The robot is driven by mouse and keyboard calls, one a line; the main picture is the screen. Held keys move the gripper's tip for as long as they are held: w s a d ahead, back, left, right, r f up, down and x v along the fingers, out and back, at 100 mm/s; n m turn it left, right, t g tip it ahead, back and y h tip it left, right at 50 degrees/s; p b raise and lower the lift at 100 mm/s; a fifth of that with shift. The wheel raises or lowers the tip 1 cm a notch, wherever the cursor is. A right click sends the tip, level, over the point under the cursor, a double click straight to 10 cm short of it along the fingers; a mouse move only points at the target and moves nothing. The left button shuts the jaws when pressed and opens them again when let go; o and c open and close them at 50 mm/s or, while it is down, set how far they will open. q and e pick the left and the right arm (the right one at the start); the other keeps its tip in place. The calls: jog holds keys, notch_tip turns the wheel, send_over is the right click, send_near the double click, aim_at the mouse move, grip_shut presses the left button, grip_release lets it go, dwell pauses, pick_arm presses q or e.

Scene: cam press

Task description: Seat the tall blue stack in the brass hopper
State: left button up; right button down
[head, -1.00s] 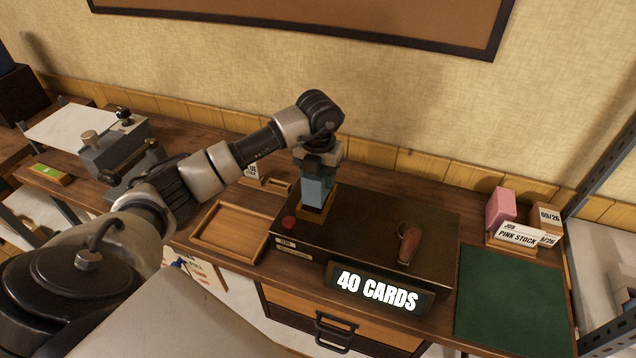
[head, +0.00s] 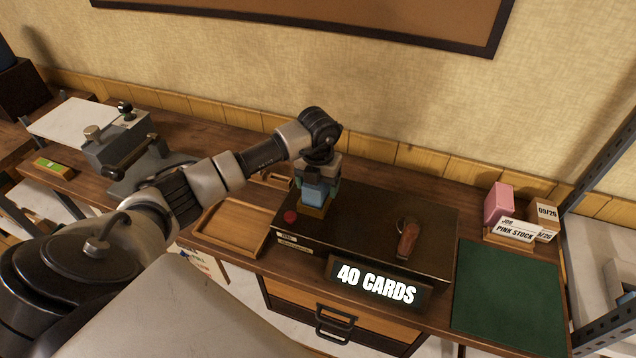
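The blue stack (head: 314,194) stands upright at the brass hopper (head: 315,211) on the left part of the dark press box. Its lower part is hidden by the hopper's front, so it sits at least partly inside. My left gripper (head: 318,185) comes down from above with its fingers on either side of the stack, shut on its upper part. The arm hides part of the area behind. My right gripper is not in view.
The press box (head: 370,218) carries a red button (head: 290,216), a brown handle (head: 408,240) and a "40 CARDS" sign (head: 376,284). An empty wooden tray (head: 235,229) lies left, a green mat (head: 508,295) right. Pink stock (head: 498,203) stands behind the mat.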

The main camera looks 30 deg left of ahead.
pick_arm(q)
jog(key=shift+r, duration=0.2)
jog(key=shift+w+r, duration=0.1)
jog(key=shift+r, duration=0.15)
notch_tip(320, 180, up, 10)
jog(key=b, duration=0.3)
jog(key=shift+r+b, duration=0.25)
jog(key=shift+b, duration=0.05)
jog(key=shift+r, duration=0.5)
jog(key=shift+f, duration=0.1)
